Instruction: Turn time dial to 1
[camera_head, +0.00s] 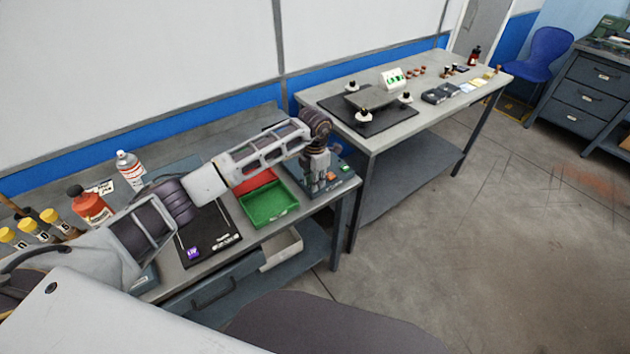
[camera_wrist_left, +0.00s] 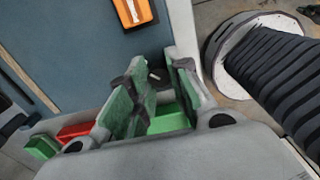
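My left gripper (camera_head: 317,181) points down over the control box (camera_head: 343,187) at the right end of the near bench. In the left wrist view its green-padded fingers (camera_wrist_left: 158,80) stand on either side of a small dark knob with a white mark (camera_wrist_left: 154,75), seemingly the time dial. A narrow gap separates the fingers, and I cannot tell whether they touch the knob. The dial's numbers are not readable. The box's blue-grey face (camera_wrist_left: 85,45) carries an orange-framed switch (camera_wrist_left: 133,10). My right gripper is out of view.
A green tray (camera_head: 270,222) and a red tray (camera_head: 252,184) lie beside the box, near my forearm. Bottles (camera_head: 91,206) and yellow-capped containers (camera_head: 29,226) stand at the left. A second bench (camera_head: 385,135) stands beyond. Floor to the right is free.

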